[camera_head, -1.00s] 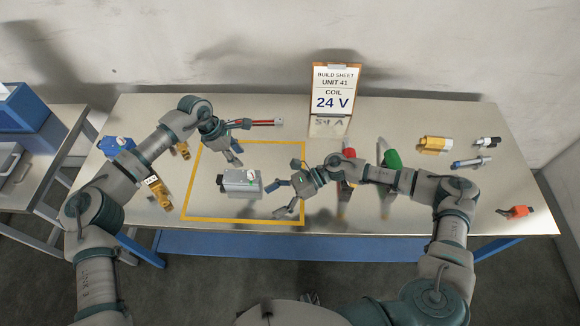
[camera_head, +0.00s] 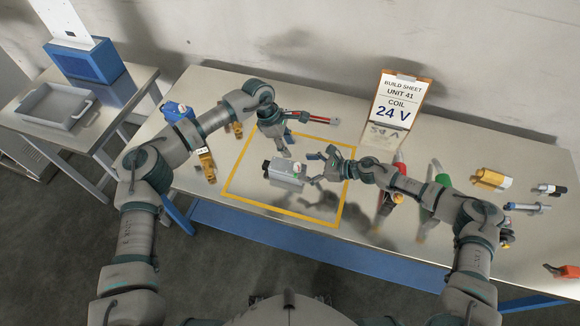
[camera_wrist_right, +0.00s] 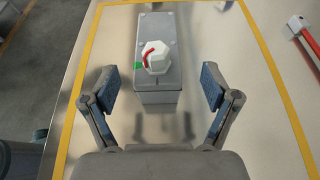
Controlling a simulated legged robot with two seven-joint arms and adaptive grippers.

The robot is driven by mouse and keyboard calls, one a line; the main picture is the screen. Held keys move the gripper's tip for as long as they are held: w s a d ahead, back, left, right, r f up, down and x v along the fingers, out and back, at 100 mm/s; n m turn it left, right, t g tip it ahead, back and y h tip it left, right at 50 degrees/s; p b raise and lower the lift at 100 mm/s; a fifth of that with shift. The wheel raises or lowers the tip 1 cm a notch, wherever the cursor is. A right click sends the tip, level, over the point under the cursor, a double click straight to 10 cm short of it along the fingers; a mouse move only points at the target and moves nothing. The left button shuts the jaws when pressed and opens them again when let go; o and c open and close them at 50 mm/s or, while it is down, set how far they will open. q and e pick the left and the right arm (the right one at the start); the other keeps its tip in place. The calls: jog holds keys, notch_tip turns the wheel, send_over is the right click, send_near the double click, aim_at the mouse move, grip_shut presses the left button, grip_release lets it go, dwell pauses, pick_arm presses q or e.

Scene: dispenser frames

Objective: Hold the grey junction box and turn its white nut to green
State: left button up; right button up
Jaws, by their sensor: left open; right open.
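The grey junction box (camera_head: 284,176) lies inside the yellow outline on the table. Its white nut (camera_wrist_right: 157,58) sits on top and bears a red mark; a green mark (camera_wrist_right: 139,67) shows beside it on the box's left edge. My right gripper (camera_head: 314,168) is open at the box's right end. In the right wrist view, my right gripper's fingers (camera_wrist_right: 159,88) stand apart on either side of the box's near end, with gaps to it. My left gripper (camera_head: 291,134) is open and empty above and behind the box.
A red-handled tool (camera_head: 312,117) lies behind the box. The build sheet (camera_head: 397,107) stands at the back. Red and green-handled tools (camera_head: 398,171) lie right of the yellow outline (camera_head: 342,206). Blue and yellow parts (camera_head: 206,165) lie left. A side table holds a grey tray (camera_head: 57,123).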

aim_at(287, 169)
jog(key=x, duration=0.7)
jog(key=shift+a, duration=0.4)
jog(key=shift+d+f, duration=0.1)
jog(key=shift+d, duration=0.05)
jog(key=shift+d, duration=0.1)
jog(key=shift+c, duration=1.2)
jog(key=c, duration=1.2)
jog(key=shift+s, duration=0.1)
